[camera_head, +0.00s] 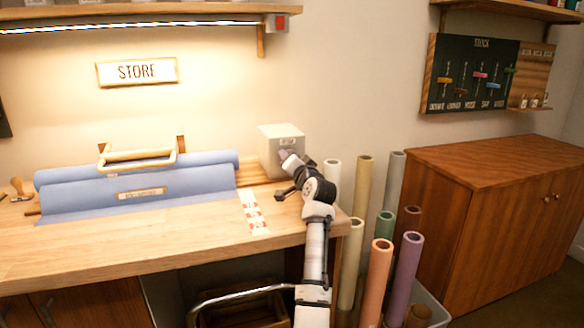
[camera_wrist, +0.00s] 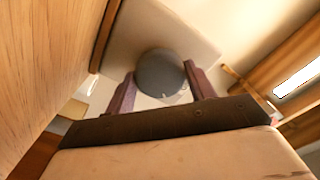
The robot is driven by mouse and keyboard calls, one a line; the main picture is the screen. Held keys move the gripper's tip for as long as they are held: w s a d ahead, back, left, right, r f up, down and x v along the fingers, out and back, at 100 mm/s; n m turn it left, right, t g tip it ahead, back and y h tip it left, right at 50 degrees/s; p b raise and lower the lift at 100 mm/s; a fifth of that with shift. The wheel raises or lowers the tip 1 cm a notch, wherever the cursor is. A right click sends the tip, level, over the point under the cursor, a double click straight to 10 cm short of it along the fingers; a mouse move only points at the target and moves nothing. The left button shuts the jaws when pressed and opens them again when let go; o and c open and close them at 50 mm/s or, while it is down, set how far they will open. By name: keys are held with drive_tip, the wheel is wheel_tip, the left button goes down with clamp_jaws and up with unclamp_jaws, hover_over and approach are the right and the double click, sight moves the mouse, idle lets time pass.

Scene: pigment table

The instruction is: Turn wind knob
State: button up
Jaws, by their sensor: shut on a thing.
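The wind knob (camera_wrist: 160,72) is a dark grey round disc on the face of a pale box (camera_wrist: 140,30). In the head view the pale box (camera_head: 276,135) stands at the back right of the workbench, against the wall, with a small label on its front. My gripper (camera_head: 285,156) reaches up to this face from the front right and hides most of the knob there. In the wrist view my gripper (camera_wrist: 160,75) has one finger on each side of the knob and is shut on it. The knob's marking cannot be read.
A red-and-white strip (camera_head: 254,212) lies near my arm. Coloured rolls (camera_head: 378,270) stand upright to the right, before a wooden cabinet (camera_head: 490,165).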

drive_tip(key=shift+f+n+b, duration=0.1)
drive_tip(key=shift+n+b, duration=0.35)
drive_tip(key=shift+n, duration=0.75)
drive_tip(key=o, duration=1)
drive_tip(key=shift+s, duration=0.1)
drive_tip(key=b+v, duration=0.2)
drive_tip(key=v, duration=1.1)
drive_tip(key=shift+s+d, duration=0.15)
drive_tip(key=shift+s, duration=0.15)
